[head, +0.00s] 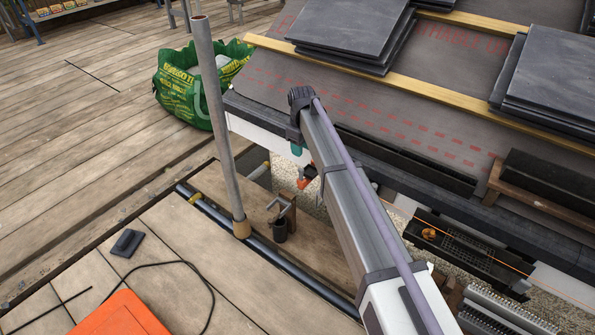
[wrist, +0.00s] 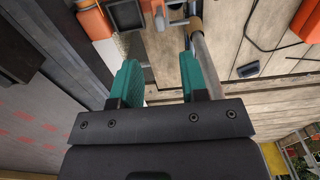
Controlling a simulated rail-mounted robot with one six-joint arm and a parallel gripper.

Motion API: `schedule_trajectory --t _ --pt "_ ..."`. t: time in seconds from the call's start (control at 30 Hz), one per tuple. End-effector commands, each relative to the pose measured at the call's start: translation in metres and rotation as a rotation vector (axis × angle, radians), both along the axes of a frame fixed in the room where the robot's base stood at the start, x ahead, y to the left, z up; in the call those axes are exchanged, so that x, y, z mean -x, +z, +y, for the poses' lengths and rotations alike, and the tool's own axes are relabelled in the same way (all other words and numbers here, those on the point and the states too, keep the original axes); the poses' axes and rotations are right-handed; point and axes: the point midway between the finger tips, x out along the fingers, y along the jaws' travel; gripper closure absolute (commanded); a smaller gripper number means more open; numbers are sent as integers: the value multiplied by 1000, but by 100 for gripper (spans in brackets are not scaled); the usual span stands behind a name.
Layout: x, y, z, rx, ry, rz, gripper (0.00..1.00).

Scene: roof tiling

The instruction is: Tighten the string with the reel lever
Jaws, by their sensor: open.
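A thin orange string (head: 480,250) runs taut-looking along the gutter side at the right in the head view, past a small orange round piece (head: 429,233). I cannot tell whether that piece is the reel, and no lever is clear on it. Another orange part (head: 304,184) shows partly behind my arm. Orange parts (wrist: 96,22) also show at the top of the wrist view, beside a dark square piece (wrist: 127,15). My gripper (wrist: 158,75) is open, with teal fingers apart and nothing between them. In the head view one teal finger (head: 296,149) shows; the rest is hidden by my arm.
A grey upright pole (head: 215,120) stands left of my arm. A dark cup with a metal hook (head: 280,228) stands on the planks. Slate stacks (head: 350,30) lie on the roof battens. A green bag (head: 185,90) stands beyond the pole. The deck at the left is mostly clear.

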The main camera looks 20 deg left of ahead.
Motion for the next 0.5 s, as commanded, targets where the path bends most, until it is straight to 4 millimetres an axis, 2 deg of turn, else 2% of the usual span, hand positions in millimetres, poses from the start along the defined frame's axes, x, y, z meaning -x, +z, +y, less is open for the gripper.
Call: schedule_trajectory --t 0.03,0.3,0.4,0.5 --pt "0 -19 0 0 -1 0 60" --pt "0 -82 -1 0 -2 0 60" --pt "0 -93 -1 0 -2 0 60" --pt "0 -95 -1 0 -3 0 60"
